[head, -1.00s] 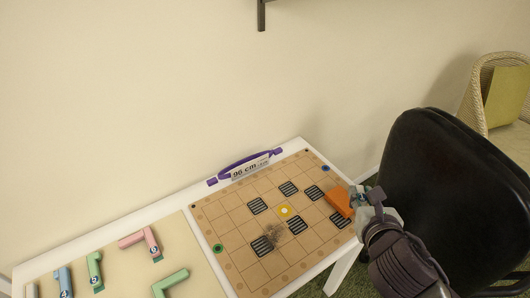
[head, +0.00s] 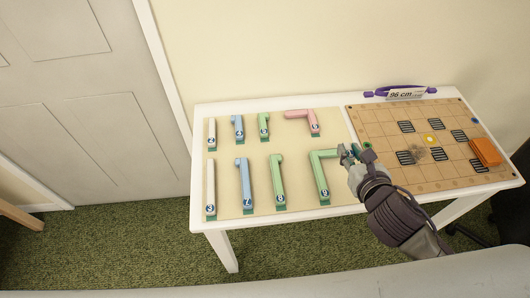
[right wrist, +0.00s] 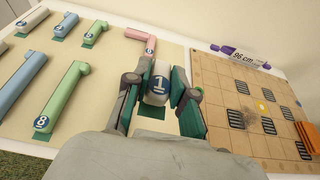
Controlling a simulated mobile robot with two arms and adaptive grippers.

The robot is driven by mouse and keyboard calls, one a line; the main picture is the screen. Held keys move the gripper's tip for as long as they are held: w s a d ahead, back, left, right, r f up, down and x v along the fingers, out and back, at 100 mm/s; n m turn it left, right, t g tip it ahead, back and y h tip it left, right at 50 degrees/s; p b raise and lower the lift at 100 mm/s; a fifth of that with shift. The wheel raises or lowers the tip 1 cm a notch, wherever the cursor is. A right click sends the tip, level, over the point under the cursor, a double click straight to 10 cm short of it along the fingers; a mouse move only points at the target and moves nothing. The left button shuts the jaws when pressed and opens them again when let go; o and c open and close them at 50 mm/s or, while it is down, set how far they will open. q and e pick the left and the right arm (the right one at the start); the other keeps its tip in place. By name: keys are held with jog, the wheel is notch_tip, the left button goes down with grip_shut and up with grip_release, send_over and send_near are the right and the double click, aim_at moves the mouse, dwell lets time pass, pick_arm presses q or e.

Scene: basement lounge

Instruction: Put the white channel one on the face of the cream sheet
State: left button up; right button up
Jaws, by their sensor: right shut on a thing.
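The white channel one (right wrist: 157,85) has a blue round label with a "1". It sits between the fingers of my right gripper (right wrist: 160,97), which is shut on it. In the head view my right gripper (head: 347,154) is over the right edge of the cream sheet (head: 300,172), beside a green L-shaped piece (head: 322,180). The white channel cannot be made out there. A green patch shows just below the channel in the right wrist view. I cannot tell whether the channel touches the sheet. My left gripper is not in view.
Several numbered white, blue, green and pink pieces lie in two rows on the sheet, including a pink one (head: 300,114). To the right lies a tan grid board (head: 385,175) with an orange block (head: 485,152). A purple-handled label (head: 400,95) stands behind it.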

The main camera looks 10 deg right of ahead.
notch_tip(320, 180, down, 3)
jog(key=d, duration=0.1)
jog(key=b, duration=0.1)
send_over(300, 182)
notch_tip(300, 182, down, 6)
jog(key=shift+d+f, duration=0.1)
jog(key=shift+f, duration=0.1)
notch_tip(300, 182, down, 3)
jog(key=shift+f+b, duration=0.2)
jog(key=shift+b, duration=0.4)
jog(key=shift+f, duration=0.3)
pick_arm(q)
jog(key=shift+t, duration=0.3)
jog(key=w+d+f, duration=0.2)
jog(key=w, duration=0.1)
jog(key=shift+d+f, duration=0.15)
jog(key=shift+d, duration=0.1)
pick_arm(e)
jog(key=shift+f, duration=0.1)
jog(key=o, duration=0.9)
